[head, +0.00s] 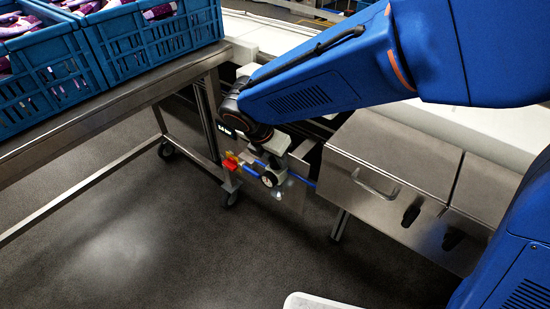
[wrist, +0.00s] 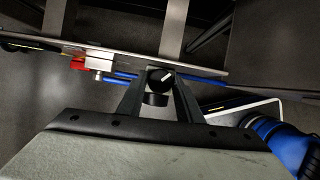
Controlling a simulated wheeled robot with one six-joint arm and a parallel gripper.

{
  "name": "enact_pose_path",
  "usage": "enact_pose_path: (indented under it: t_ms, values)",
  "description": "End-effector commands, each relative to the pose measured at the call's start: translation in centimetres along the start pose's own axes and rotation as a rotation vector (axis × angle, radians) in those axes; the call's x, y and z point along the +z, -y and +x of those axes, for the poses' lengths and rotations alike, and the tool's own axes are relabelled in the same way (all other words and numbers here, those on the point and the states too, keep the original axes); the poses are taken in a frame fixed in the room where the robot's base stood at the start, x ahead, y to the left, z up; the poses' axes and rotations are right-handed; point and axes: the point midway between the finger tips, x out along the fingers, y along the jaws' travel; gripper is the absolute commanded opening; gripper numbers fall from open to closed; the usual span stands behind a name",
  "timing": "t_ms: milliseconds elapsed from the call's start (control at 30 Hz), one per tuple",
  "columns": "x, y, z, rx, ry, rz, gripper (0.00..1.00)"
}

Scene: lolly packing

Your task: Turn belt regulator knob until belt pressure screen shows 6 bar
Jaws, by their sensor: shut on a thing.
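The belt regulator knob (wrist: 160,77) is black with a white pointer line and sits between my gripper's fingertips in the wrist view. My gripper (wrist: 159,88) is shut on it, one finger on each side. The pointer leans up and to the right in that view. In the head view my gripper (head: 279,168) is low beside the machine frame, at a small round dial or fitting (head: 269,180). The knob cannot be made out there. No belt pressure reading can be read in either view.
A red valve part (head: 231,162) and blue hoses (head: 301,179) lie close to my gripper. A steel cabinet (head: 375,172) stands to the right. Blue crates (head: 150,45) stand on a steel table (head: 100,106) at the left.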

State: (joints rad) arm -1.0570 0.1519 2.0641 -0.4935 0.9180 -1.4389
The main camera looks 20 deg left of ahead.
Motion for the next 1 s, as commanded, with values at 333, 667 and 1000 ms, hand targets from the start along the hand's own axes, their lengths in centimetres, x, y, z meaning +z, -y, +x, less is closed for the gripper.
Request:
enact_pose_path:
  t_ms: [333,667,1000]
  values:
    - [0.03,-0.27,0.02,-0.104,0.000,0.252,0.10]
    - [0.03,-0.22,-0.01,-0.113,0.001,0.273,0.10]
    - [0.02,-0.22,-0.01,-0.112,0.001,0.272,0.50]
